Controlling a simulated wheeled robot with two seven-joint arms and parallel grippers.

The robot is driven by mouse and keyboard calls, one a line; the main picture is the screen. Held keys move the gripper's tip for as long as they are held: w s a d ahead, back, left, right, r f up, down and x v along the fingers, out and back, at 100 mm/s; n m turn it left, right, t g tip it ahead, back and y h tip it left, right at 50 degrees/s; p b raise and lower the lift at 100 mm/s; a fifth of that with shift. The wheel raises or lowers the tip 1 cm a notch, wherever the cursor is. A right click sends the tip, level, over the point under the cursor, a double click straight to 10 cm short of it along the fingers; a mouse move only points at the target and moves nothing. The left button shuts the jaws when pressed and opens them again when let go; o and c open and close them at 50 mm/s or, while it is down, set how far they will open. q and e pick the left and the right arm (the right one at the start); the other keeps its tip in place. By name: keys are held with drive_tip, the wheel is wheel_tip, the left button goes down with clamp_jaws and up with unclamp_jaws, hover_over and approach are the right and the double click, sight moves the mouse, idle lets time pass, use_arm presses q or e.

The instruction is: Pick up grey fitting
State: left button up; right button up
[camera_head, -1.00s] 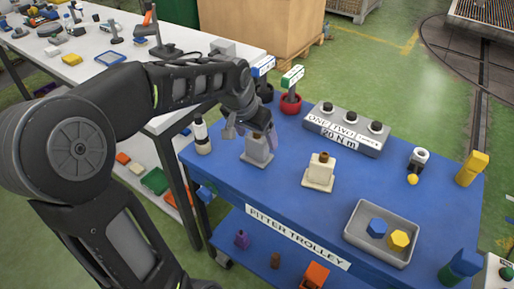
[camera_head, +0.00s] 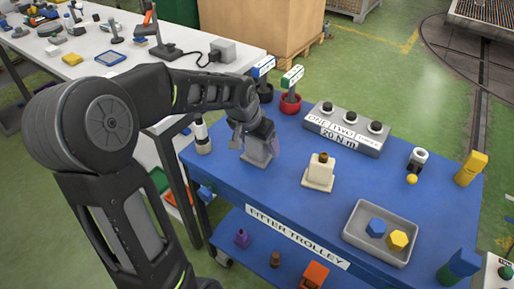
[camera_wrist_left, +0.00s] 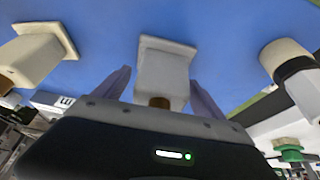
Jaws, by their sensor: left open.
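The grey fitting (camera_head: 257,158) stands on the blue trolley top, partly hidden behind my left gripper in the head view. It has a square base and a block body. In the left wrist view the grey fitting (camera_wrist_left: 163,72) shows a brown stub at its near end. My left gripper (camera_head: 258,147) is over the fitting, pointing down. In the left wrist view its open fingers (camera_wrist_left: 157,82) stand on either side of the fitting, with gaps between them and the body. My right gripper is not in view.
A cream fitting (camera_head: 319,174) stands to the right on the trolley (camera_head: 275,200). A white and black bottle-like item (camera_head: 202,136) stands close on the left. Red cup (camera_head: 290,104), torque box (camera_head: 346,131) and grey tray (camera_head: 358,236) are farther off.

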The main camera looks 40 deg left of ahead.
use_arm(q)
drive_tip(key=shift+c, duration=0.4)
clamp_jaws()
idle(0.4)
